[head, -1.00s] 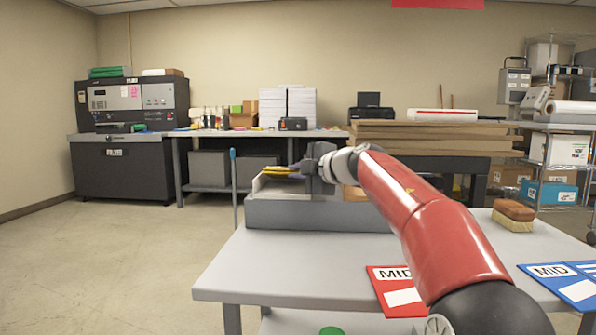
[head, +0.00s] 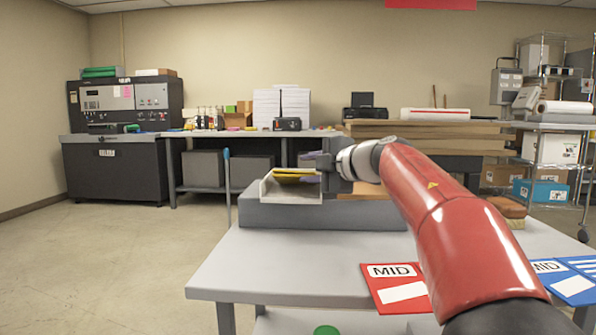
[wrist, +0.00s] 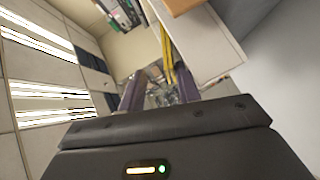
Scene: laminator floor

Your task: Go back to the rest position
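My gripper (head: 306,168) is in the middle of the head view, at the end of my red arm, beside the white holder on the grey block (head: 325,215). Its two purplish fingers point left in that view. In the wrist view the fingers (wrist: 160,92) stand apart, with nothing visible gripped between them. Yellow strips (head: 293,174) lie in the white holder (head: 290,192). They also show in the wrist view (wrist: 168,55), past the fingertips. I cannot tell whether a finger touches the holder.
The grey table (head: 270,270) carries a red MID card (head: 390,280), a blue card (head: 570,285) and a brush (head: 507,207) partly behind my arm. Stacked brown boards (head: 430,130) stand behind. Open floor (head: 110,260) lies to the left.

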